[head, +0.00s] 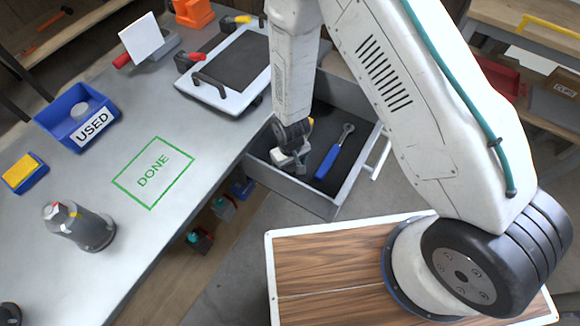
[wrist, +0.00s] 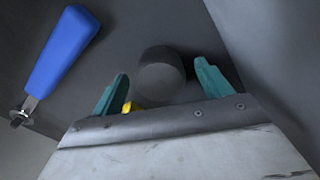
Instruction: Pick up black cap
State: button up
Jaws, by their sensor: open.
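The black cap (wrist: 162,72) is a short dark cylinder on the grey floor of the open drawer (head: 318,205). In the wrist view it lies between the two teal fingers of my gripper (wrist: 162,88), which are apart with a gap on each side. In the head view my gripper (head: 297,160) is down inside the drawer and the cap cannot be made out behind it. A small yellow thing (wrist: 128,106) shows beside the left finger, partly hidden.
A blue-handled tool (head: 328,162) lies in the drawer right of my gripper; it also shows in the wrist view (wrist: 62,50). A drawer wall (wrist: 270,50) rises close on the right.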

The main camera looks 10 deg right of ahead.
jog(key=shift+f, duration=0.25)
jog(key=c, duration=1)
jog(key=shift+r, duration=0.1)
jog(key=shift+c, duration=0.2)
